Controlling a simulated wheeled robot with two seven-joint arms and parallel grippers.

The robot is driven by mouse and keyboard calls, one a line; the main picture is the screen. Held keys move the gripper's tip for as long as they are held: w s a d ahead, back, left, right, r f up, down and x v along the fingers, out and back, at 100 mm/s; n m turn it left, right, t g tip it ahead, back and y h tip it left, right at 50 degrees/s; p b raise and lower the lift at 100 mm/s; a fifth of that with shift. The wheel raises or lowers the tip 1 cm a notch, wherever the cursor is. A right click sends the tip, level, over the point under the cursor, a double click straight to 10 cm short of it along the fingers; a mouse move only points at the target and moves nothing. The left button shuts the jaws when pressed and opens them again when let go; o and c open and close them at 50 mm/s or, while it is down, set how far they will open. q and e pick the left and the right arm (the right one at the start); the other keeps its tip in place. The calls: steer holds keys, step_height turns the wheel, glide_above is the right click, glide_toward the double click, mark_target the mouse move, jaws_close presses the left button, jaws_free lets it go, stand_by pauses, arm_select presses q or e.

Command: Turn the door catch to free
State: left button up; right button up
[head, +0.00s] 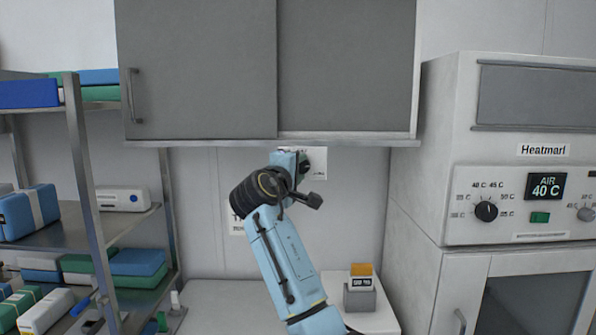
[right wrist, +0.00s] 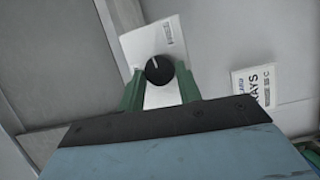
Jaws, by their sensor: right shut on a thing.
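The catch is a black round knob (right wrist: 160,69) with a white pointer line, on a white plate (right wrist: 150,45) with small print. In the head view the plate (head: 319,158) is on the wall just under the grey cabinet, partly hidden by my right arm. My right gripper (right wrist: 159,82) has its green fingers on both sides of the knob and is shut on it. In the wrist view the pointer line points up and slightly left. The print is too small to read. My left gripper is not in view.
The grey wall cabinet (head: 200,70) hangs right above. A metal shelf (head: 84,170) with boxes stands at left, a heating cabinet (head: 520,150) at right. A small grey holder (head: 360,296) with an orange top stands on the white counter (head: 215,310) below. A lettered sign (right wrist: 258,85) is nearby.

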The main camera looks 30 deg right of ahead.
steer(key=shift+r+m, duration=0.1)
steer(key=shift+m, duration=0.5)
steer(key=o, duration=1)
steer(key=shift+s+a+y, duration=0.2)
steer(key=shift+a+y, duration=0.1)
steer(key=shift+a, duration=0.05)
steer(key=b+v, duration=0.3)
steer(key=v, duration=0.9)
steer(key=shift+s+a, duration=0.15)
steer(key=shift+a, duration=0.05)
